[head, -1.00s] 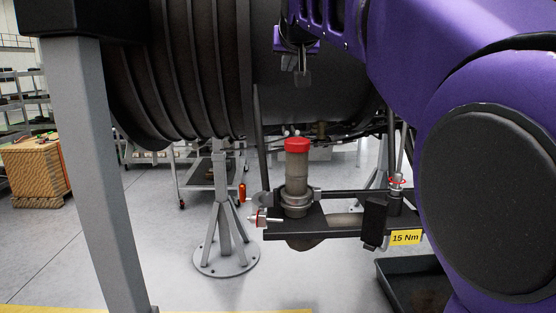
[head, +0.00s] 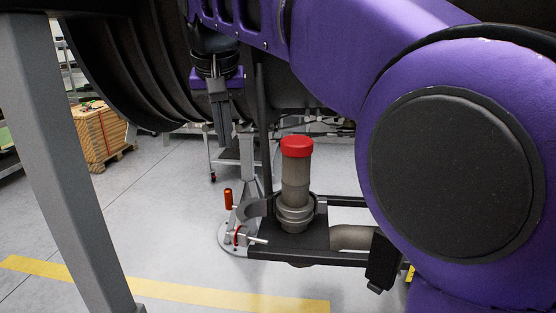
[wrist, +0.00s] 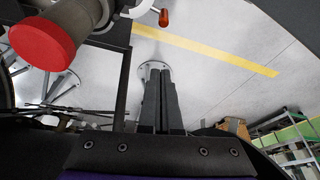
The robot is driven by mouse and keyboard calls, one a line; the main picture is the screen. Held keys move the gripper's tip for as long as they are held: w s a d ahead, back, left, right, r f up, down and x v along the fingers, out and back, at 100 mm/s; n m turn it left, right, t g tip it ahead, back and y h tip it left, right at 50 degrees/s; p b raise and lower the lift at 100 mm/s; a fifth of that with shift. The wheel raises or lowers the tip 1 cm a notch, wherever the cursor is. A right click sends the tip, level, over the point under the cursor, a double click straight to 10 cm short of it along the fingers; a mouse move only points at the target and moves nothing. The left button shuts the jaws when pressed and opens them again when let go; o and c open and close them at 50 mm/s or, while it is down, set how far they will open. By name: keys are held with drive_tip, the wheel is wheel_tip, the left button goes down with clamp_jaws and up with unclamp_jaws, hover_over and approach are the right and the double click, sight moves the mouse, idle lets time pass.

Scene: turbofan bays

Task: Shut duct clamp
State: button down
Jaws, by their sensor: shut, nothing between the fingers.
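The duct clamp (head: 294,220) is a grey metal band around the base of an upright duct (head: 295,183) with a red cap (head: 297,146). A curved clamp arm (head: 253,207) stands swung out to the left, apart from the duct. An orange-red handle (head: 228,198) sits at its left, above a bolt with a red part (head: 241,238). My gripper (head: 222,140) is shut and empty, pointing down, above and left of the clamp. In the wrist view my gripper (wrist: 160,74) is below the handle (wrist: 164,17) and the clamp arm (wrist: 141,8), touching neither.
A black bracket (head: 290,245) carries the duct. The large ribbed engine casing (head: 140,65) hangs behind my gripper. A grey stand post (head: 65,165) rises at the left. A crate (head: 103,135) is far back. The floor by the yellow line (head: 170,288) is clear.

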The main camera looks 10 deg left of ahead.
sight(239, 213)
wheel_tip(239, 213, down, 9)
drive_tip(key=b, duration=0.2)
drive_tip(key=shift+s+b, duration=0.35)
drive_tip(key=shift+s, duration=0.1)
drive_tip(key=shift+d+f, duration=0.1)
